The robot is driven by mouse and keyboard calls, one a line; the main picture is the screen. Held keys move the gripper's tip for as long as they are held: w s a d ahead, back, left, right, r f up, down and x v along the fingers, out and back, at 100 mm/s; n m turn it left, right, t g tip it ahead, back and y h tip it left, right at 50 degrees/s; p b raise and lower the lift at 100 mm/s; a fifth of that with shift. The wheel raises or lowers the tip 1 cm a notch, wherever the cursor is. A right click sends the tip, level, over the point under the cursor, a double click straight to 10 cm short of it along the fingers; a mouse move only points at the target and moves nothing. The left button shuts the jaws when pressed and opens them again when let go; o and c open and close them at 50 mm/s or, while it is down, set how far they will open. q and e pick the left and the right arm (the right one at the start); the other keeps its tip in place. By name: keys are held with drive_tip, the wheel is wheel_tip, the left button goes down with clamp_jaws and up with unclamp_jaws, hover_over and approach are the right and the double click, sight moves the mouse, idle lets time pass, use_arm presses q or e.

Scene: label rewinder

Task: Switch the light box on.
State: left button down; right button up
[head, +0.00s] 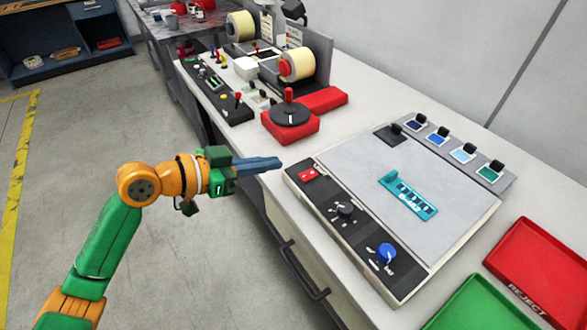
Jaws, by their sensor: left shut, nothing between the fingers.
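The light box (355,165) lies on the bench, a flat box with a pale grey top panel that looks unlit. A teal label piece (407,196) lies on the panel. My left gripper (278,162) is shut and empty, its fingers pointing right, just left of the red switch and apart from it in the picture. My right gripper is not in view.
The label rewinder with cream rolls (297,65) and a red-based turntable (290,115) stands farther back on the bench. Colour sample cards (463,152) line the box's far edge. A red tray (545,265) and a green tray (475,308) sit at right. A drawer handle (303,268) sticks out in front.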

use_arm(q)
drive_tip(key=p, duration=0.2)
hover_over(294, 185)
drive_tip(key=f, duration=0.2)
drive_tip(key=shift+w+d+f, duration=0.15)
drive_tip(key=shift+d+f, duration=0.15)
drive_tip(key=shift+d, duration=0.1)
drive_tip(key=f, duration=0.2)
drive_tip(key=shift+a+f, duration=0.2)
drive_tip(key=shift+f, duration=0.2)
drive_tip(key=shift+a+f, duration=0.2)
drive_tip(key=shift+f, duration=0.35)
